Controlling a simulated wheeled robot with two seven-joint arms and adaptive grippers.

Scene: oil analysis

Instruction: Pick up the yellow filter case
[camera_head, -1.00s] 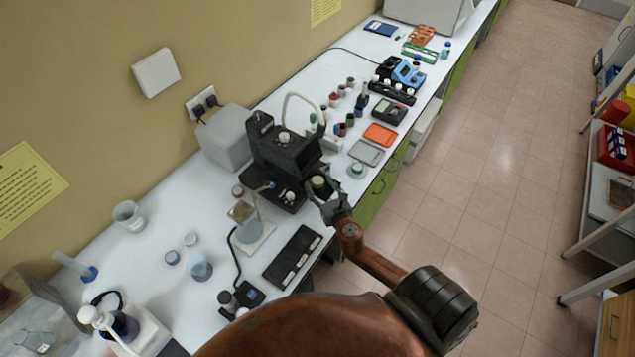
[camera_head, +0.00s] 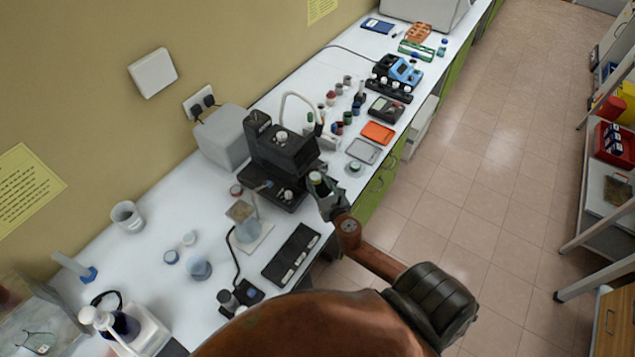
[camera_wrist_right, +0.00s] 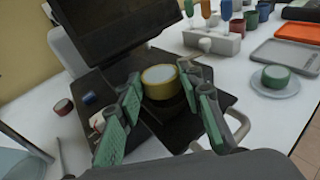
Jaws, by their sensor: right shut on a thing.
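The yellow filter case (camera_wrist_right: 160,82) is a short round case with a pale top and a yellow band. It sits between the green-padded fingers of my right gripper (camera_wrist_right: 160,97), which is shut on it, in front of the black microscope-like instrument. In the head view the case (camera_head: 316,177) shows as a small pale-topped round thing at the tip of my right gripper (camera_head: 322,188). I cannot tell whether it is clear of the surface under it. My left gripper is not in view.
The black instrument (camera_head: 282,150) stands close behind the gripper. A green round case on a clear dish (camera_wrist_right: 275,78), a grey tray (camera_wrist_right: 268,57) and an orange tray (camera_head: 377,133) lie to the right. A black strip (camera_head: 291,256) lies nearer.

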